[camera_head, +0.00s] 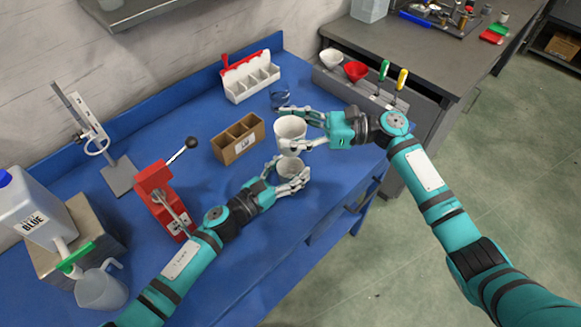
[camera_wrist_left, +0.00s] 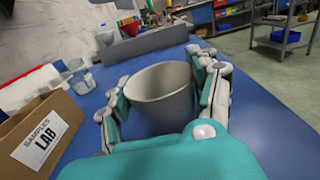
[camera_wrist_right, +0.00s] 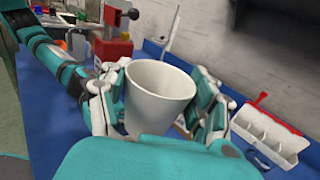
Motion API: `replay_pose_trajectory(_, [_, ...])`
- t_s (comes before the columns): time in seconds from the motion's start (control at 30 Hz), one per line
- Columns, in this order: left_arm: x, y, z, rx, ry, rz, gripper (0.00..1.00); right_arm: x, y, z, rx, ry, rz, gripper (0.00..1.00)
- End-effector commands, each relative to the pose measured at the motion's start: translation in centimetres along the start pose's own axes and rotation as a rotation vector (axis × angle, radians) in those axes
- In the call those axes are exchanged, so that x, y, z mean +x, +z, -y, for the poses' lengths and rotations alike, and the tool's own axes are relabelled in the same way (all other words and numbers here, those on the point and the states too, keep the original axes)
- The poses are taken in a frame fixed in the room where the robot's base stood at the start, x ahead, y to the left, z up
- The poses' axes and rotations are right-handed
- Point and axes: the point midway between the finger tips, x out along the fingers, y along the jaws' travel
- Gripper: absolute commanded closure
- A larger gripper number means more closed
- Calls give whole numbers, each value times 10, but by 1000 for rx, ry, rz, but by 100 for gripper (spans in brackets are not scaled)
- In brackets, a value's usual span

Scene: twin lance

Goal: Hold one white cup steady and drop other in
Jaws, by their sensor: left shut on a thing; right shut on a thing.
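Two white cups are held, one in each hand. The upper white cup in the head view (camera_head: 290,127) is upright in my right gripper (camera_head: 293,131), whose fingers close around its sides. It also shows in the right wrist view (camera_wrist_right: 158,95), mouth open. The lower white cup (camera_head: 289,167) is in my left gripper (camera_head: 289,172), also upright; it shows in the left wrist view (camera_wrist_left: 158,92) with its inside visible. In the head view the upper cup's base and right fingers sit just above the lower cup's rim. I cannot tell whether they touch.
A brown divided box (camera_head: 238,138) stands left of the cups on the blue table (camera_head: 235,270). A red press (camera_head: 163,196) stands at left. The front right table is clear.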

Motion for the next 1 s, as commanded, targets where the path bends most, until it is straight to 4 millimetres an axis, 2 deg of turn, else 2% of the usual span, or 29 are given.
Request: replay_pose_trajectory(1.0, [0,-1,0,0,0,-1,69,0,-72,0,0,0,1,54])
